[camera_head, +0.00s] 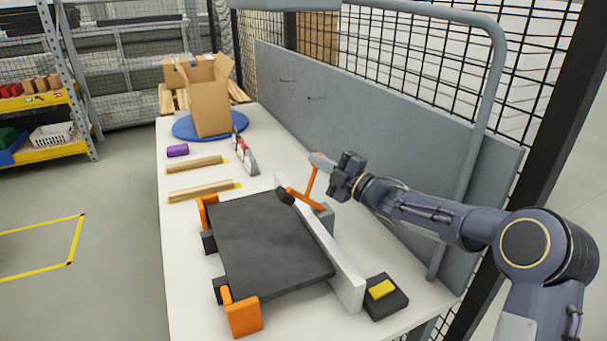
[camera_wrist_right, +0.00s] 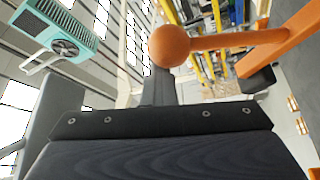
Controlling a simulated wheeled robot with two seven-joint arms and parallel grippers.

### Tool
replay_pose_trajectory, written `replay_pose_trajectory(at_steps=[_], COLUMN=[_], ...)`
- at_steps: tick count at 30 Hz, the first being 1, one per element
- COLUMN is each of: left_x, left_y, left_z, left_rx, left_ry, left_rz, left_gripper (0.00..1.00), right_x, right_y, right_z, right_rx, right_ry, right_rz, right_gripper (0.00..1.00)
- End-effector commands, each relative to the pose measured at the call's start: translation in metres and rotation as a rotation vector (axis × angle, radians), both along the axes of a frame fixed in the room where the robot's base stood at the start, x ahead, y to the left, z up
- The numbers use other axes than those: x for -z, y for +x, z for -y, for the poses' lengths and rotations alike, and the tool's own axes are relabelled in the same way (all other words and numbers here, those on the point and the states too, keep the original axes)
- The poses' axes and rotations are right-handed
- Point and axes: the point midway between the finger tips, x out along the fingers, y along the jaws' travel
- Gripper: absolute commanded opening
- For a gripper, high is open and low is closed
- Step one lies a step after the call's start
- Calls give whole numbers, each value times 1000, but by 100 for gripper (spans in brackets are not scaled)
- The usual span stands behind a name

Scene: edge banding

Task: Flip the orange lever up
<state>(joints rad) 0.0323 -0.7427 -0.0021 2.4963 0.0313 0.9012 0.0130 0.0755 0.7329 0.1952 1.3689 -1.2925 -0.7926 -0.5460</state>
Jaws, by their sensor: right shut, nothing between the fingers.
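The orange lever (camera_head: 310,183) stands raised and slightly tilted at the far right corner of the dark board (camera_head: 265,240). My right gripper (camera_head: 320,161) is shut and empty, at the lever's top end. In the right wrist view, the lever's round orange knob (camera_wrist_right: 171,46) is just beyond the shut fingertips (camera_wrist_right: 158,84), and its arm (camera_wrist_right: 262,42) runs off to the right. I cannot tell whether the fingers touch the knob. In the head view the gripper hides the knob. My left gripper is not in view.
A white rail (camera_head: 330,252) runs along the board's right side. Orange corner blocks (camera_head: 243,316) hold the board. A black block with a yellow pad (camera_head: 381,289) sits front right. Wooden strips (camera_head: 204,190) and a cardboard box (camera_head: 208,98) are farther back. A grey panel (camera_head: 390,130) borders the table's right.

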Motion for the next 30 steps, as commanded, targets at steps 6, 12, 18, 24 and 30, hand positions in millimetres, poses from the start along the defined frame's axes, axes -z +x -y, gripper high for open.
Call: replay_pose_trajectory(at_steps=[6,12,18,24,30], left_x=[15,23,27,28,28], left_y=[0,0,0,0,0], left_z=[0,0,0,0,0], left_rx=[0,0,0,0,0], left_ry=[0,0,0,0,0], left_rz=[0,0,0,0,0], left_gripper=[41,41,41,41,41], right_x=[4,4,3,2,2], right_y=[12,19,22,24,24], right_z=[28,44,53,57,57], right_rx=[3,1,-2,-2,-1], right_ry=[151,251,306,326,327], right_rz=[-67,-110,-129,-138,-138], right_gripper=[0,0,0,0,0])
